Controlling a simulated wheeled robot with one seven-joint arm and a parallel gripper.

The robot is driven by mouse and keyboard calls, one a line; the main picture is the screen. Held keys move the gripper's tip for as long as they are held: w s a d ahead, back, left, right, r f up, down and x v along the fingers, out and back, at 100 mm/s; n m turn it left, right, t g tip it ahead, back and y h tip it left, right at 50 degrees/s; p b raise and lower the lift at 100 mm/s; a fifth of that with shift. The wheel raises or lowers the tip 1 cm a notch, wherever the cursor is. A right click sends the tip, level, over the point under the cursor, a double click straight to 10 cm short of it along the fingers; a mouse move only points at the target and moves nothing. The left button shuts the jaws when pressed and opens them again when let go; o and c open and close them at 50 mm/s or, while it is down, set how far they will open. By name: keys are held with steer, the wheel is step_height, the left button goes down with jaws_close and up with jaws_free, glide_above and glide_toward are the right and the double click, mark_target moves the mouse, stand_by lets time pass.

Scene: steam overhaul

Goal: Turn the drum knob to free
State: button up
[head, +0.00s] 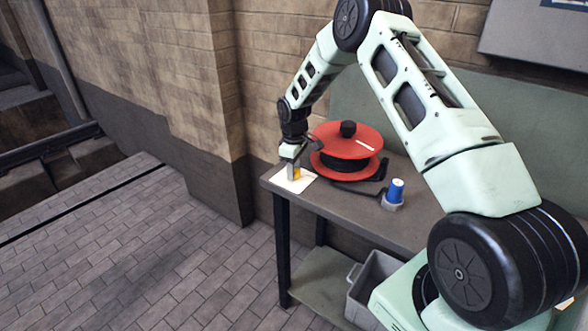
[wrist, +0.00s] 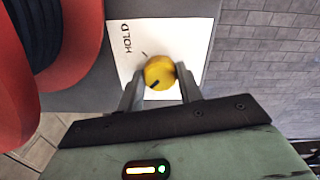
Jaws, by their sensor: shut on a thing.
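The drum knob (wrist: 160,72) is a round yellow knob with a dark pointer mark at its lower left in the wrist view. It sits on a white plate (wrist: 202,40) that reads "HOLD" at its left side, with a short tick line near the knob. My gripper (wrist: 160,88) has one finger on each side of the knob and is shut on it. In the head view my gripper (head: 292,172) points down at the left end of the bench, and the knob (head: 297,174) is partly hidden by it. No "free" label is visible.
A red cable drum (head: 347,140) with black cable stands on the bench (head: 330,200), close to the right of my gripper. A grey bin (head: 372,285) sits on the shelf below. A brick wall is behind.

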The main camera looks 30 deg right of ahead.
steer(key=o, duration=1)
steer(key=shift+r, duration=0.1)
step_height(320, 180, up, 17)
steer(key=b, duration=0.3)
steer(key=shift+r, duration=0.15)
